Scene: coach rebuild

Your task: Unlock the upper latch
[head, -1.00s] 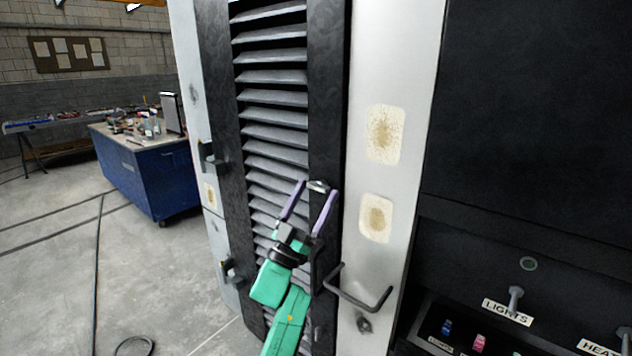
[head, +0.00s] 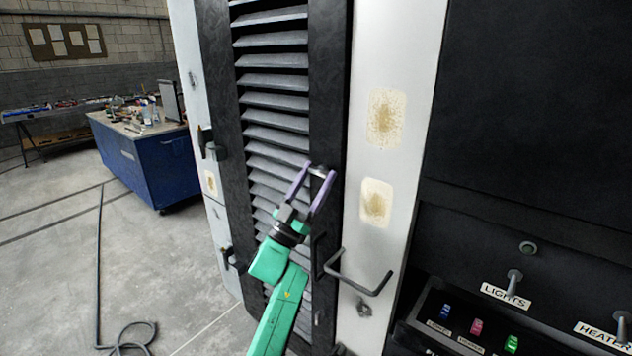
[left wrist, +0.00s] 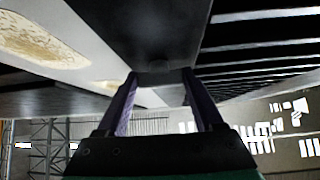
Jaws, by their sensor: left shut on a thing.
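The upper latch (head: 319,171) is a small silver piece on the black frame of the louvred door (head: 330,90), beside the pale post. My left gripper (head: 319,168) reaches up to it from below, with its purple fingers on either side of the latch. It is shut on the latch, whose middle shows between the fingertips. In the left wrist view the fingers of my left gripper (left wrist: 160,78) stand against the dark door frame, and the latch is hard to make out there. My right gripper is out of view.
A bent dark bar handle (head: 362,288) sticks out right of my left arm, on the pale post (head: 400,90). Hinges (head: 212,145) line the door's left edge. A switch panel (head: 500,300) is at the lower right. A blue workbench (head: 150,165) stands at the back left.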

